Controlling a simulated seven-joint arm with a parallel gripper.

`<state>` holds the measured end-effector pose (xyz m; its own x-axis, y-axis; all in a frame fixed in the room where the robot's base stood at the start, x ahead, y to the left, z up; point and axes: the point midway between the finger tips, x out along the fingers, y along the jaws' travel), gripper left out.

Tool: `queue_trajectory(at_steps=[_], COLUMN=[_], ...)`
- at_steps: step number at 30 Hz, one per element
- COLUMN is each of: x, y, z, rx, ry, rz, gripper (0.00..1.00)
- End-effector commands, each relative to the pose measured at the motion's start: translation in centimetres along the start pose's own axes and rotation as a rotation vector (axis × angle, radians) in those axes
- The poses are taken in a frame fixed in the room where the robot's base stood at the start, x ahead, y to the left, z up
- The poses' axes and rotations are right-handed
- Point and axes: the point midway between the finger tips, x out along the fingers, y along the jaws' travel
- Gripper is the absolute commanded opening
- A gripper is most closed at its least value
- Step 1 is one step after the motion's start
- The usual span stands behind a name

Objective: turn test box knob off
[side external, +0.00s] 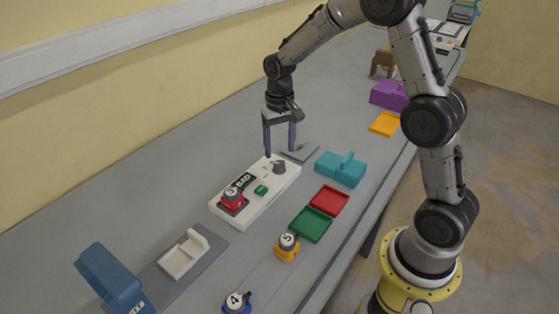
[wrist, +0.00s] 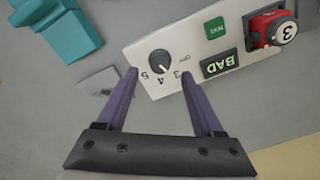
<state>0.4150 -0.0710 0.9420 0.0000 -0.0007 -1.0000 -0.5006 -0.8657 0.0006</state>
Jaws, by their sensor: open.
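The test box (side external: 252,203) is a white slab on the grey table, also in the wrist view (wrist: 205,31). Its dark round knob (wrist: 160,62) has numbers and small "OFF" lettering around it; in the side external view the knob (side external: 279,167) is at the box's far end. A lit "BAD" display (wrist: 219,64), a green button (wrist: 215,28) and a red block marked 3 (wrist: 271,29) are also on the box. My gripper (side external: 280,154) is open and empty, fingers pointing down near the knob. In the wrist view the fingertips (wrist: 160,73) appear either side of the knob; contact cannot be told.
A teal box (side external: 341,170), red tray (side external: 329,200) and green tray (side external: 311,224) stand right of the test box. Block 5 (side external: 287,247) and block 4 (side external: 237,302) are nearer. A blue holder (side external: 112,279) and white fixture (side external: 184,257) are left.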

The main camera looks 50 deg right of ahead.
Motion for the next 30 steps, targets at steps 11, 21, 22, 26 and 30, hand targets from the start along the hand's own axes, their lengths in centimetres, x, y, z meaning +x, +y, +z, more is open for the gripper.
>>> queue_trajectory(at_steps=[11,21,22,26,30], x=[4.9,5.3,5.3,5.3,5.3], y=[0.0,0.0,0.0,0.0,0.0], z=[0.0,0.0,0.0,0.0,0.0], rx=[0.0,0.0,0.0,0.0,0.0], ry=[0.0,0.001,0.001,0.001,0.001], rz=[0.001,0.0,0.0,0.0,0.0], gripper=[0.69,0.69,0.67,0.44,0.18])
